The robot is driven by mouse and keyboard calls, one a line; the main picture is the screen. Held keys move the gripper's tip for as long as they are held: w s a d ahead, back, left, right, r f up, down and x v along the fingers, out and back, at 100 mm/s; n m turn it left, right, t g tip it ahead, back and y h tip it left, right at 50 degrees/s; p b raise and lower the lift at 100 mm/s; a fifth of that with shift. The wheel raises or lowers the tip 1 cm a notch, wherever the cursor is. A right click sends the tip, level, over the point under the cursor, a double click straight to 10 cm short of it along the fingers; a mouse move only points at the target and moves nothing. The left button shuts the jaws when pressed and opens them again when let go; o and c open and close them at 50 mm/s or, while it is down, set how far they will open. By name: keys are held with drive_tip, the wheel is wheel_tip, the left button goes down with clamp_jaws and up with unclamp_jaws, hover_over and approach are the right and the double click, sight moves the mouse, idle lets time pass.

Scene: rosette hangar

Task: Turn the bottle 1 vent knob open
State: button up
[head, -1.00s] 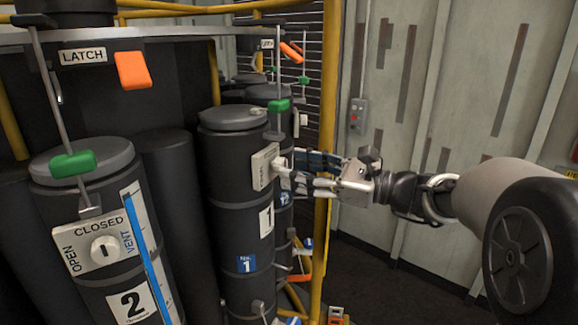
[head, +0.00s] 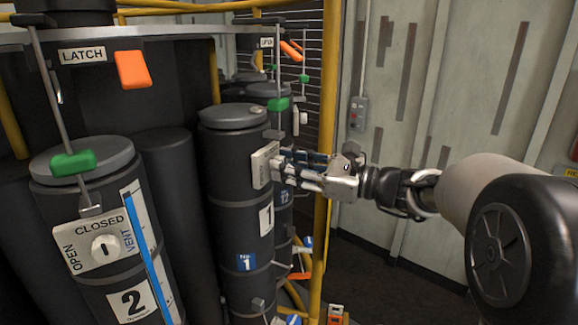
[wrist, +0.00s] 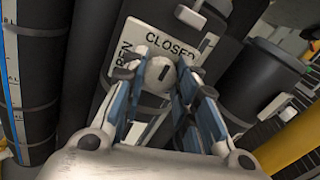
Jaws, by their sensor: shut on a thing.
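Bottle 1 (head: 228,215) is a dark cylinder with a white "1" label, standing right of bottle 2 in the head view. Its pale vent plate (head: 262,166) faces my gripper (head: 279,168). In the wrist view the plate (wrist: 136,38) reads CLOSED along one edge and OPEN, partly covered, along another. The round white vent knob (wrist: 160,74) has a short dark mark, which points roughly toward the CLOSED lettering. My gripper's two blue-sided fingers (wrist: 158,84) are shut on the knob, one on each side. The knob is hidden behind the fingers in the head view.
Bottle 2 (head: 95,180) stands at the left with its own vent plate (head: 96,243) and knob. Green (head: 278,104) and orange (head: 133,70) handles hang above the bottles. A yellow post (head: 323,150) stands close behind my gripper. Floor to the right is open.

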drive_tip(key=c, duration=0.4)
drive_tip(key=shift+o, duration=0.2)
drive_tip(key=shift+f+n+b, duration=0.15)
drive_tip(key=shift+n+b, duration=0.25)
drive_tip(key=shift+b, duration=0.2)
drive_tip(key=shift+n+b, duration=8.5)
drive_tip(key=shift+b, duration=0.9)
drive_tip(key=o, duration=1.1)
